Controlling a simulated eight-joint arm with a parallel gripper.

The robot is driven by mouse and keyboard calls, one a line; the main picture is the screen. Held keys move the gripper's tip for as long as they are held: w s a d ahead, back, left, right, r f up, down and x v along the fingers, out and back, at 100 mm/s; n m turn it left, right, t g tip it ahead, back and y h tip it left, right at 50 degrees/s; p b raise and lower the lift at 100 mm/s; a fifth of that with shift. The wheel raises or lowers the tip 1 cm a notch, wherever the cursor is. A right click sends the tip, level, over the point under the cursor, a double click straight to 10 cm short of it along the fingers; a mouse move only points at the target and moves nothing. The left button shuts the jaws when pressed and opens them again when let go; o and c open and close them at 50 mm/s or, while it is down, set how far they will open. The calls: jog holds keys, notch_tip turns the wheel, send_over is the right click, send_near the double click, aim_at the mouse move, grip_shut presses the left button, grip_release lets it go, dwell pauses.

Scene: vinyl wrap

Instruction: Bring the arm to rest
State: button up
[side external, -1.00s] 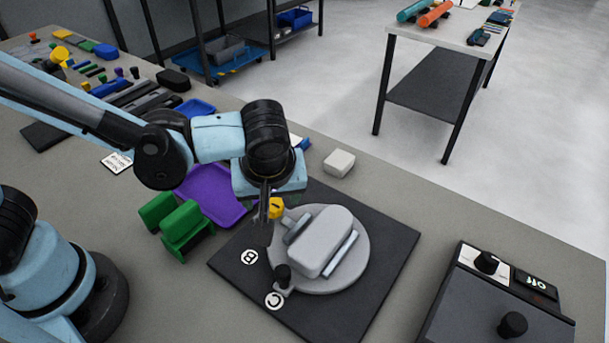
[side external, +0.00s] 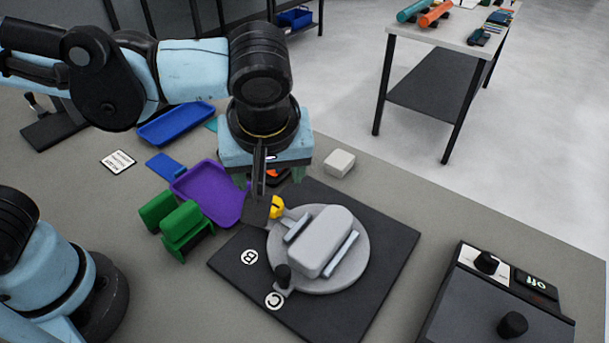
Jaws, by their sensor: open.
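My gripper (side external: 269,178) hangs from its light blue body just behind the grey round fixture. Its jaws are open, with greenish tips apart at either side of the body. A thin dark upright piece and a dark plate (side external: 256,213) show below the body; I cannot tell whether they touch the gripper. My arm reaches in from the upper left. The fixture (side external: 335,282) carries a rounded grey block (side external: 323,240) and stands on a black board (side external: 385,240) marked B and C. A yellow piece (side external: 277,207) sits at the fixture's back left edge, close below the gripper.
A purple tray (side external: 205,190), green holder (side external: 183,230) and blue tray (side external: 176,122) lie left of the gripper. A pale block (side external: 339,162) sits to its right. A control box (side external: 495,300) reading OFF stands at front right. The bench's right back stretch is clear.

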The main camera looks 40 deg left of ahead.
jog(key=w+a+f+m+t+h, duration=0.1)
jog(key=a+m+t+h, duration=0.2)
jog(key=a+m, duration=0.6)
jog(key=shift+a+f+t, duration=0.35)
jog(key=shift+a+t, duration=0.15)
jog(key=shift+a, duration=4)
